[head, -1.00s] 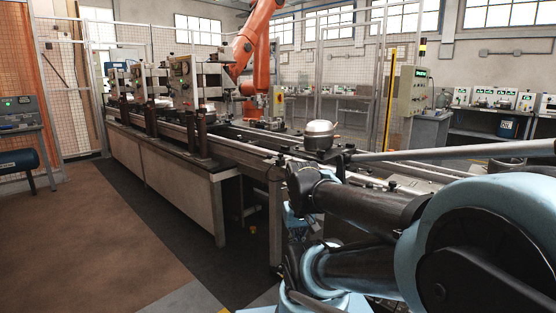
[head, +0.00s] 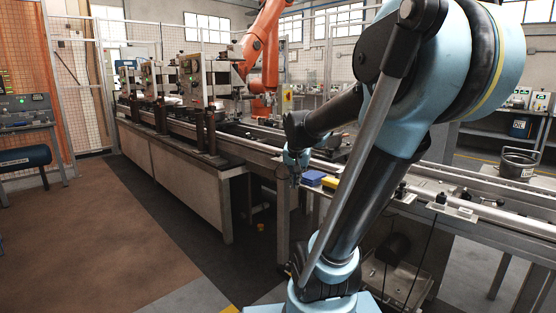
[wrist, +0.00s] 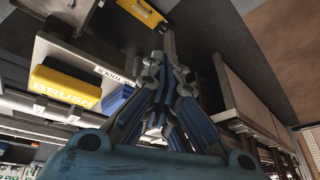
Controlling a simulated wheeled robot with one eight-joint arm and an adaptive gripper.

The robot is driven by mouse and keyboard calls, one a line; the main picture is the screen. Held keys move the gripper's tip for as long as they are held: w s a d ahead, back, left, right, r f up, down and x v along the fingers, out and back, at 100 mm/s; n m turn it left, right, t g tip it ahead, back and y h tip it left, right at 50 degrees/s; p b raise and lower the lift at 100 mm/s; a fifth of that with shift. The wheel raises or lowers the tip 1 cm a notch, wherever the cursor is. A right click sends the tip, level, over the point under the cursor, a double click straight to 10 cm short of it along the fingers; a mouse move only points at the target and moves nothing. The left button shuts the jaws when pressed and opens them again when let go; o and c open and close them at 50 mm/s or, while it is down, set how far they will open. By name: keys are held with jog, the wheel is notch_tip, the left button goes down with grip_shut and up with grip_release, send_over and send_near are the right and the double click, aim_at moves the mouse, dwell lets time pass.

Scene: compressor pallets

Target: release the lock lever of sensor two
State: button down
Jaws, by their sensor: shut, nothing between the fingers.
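My gripper (head: 295,172) hangs beside the near edge of the conveyor line, left of a blue box (head: 312,178) and a yellow box (head: 331,182). In the wrist view my gripper (wrist: 160,55) is shut, its fingers drawn together with nothing between them. The wrist view also shows the yellow box (wrist: 66,88), with lettering on it, and the blue box (wrist: 118,98) to the left of the fingers. I cannot make out sensor two or its lock lever in either view. My arm covers part of the line.
The conveyor line (head: 185,165) runs from back left to front right, with several upright stations (head: 195,85) on it. An orange robot arm (head: 268,50) stands behind. A metal pot (head: 518,164) sits at the right. The brown floor (head: 100,235) at left is clear.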

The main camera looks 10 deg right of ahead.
jog(key=w+a+r+m+t, duration=0.1)
jog(key=w+r+m, duration=0.1)
jog(key=w, duration=1.2)
jog(key=w+a+r+m+t, duration=0.1)
jog(key=w+r+m+t, duration=0.1)
jog(key=w, duration=1.3)
jog(key=shift+w+r+m+h, duration=0.15)
jog(key=shift+r+m+h, duration=0.15)
jog(key=shift+r+m, duration=0.6)
jog(key=shift+f, duration=0.15)
jog(key=shift+x, duration=5)
